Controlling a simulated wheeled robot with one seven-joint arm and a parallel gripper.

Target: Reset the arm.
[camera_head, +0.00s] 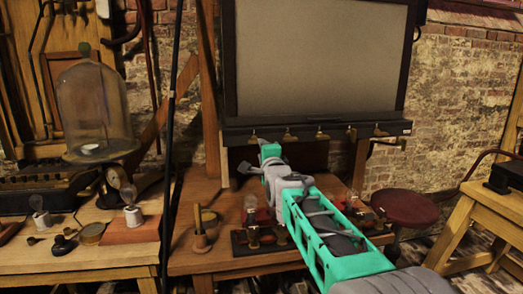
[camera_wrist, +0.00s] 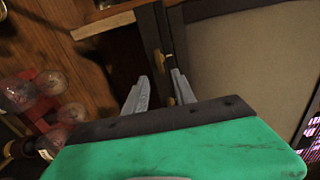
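My gripper (camera_wrist: 160,75) shows in the wrist view with its two grey fingers apart and nothing visible between them. Beyond the fingertips is the dark lower frame of the big board (camera_wrist: 162,30) with brass hooks. In the head view my arm reaches from the bottom right up and left over the middle table, its green end (camera_head: 270,150) just below the board's hook rail.
The board (camera_head: 318,60) stands behind the table (camera_head: 205,262). Bulbs on red and dark bases (camera_head: 251,212) sit close under my arm. A glass bell jar (camera_head: 95,105) stands at left. A red stool (camera_head: 404,207) and another table (camera_head: 485,210) are at right.

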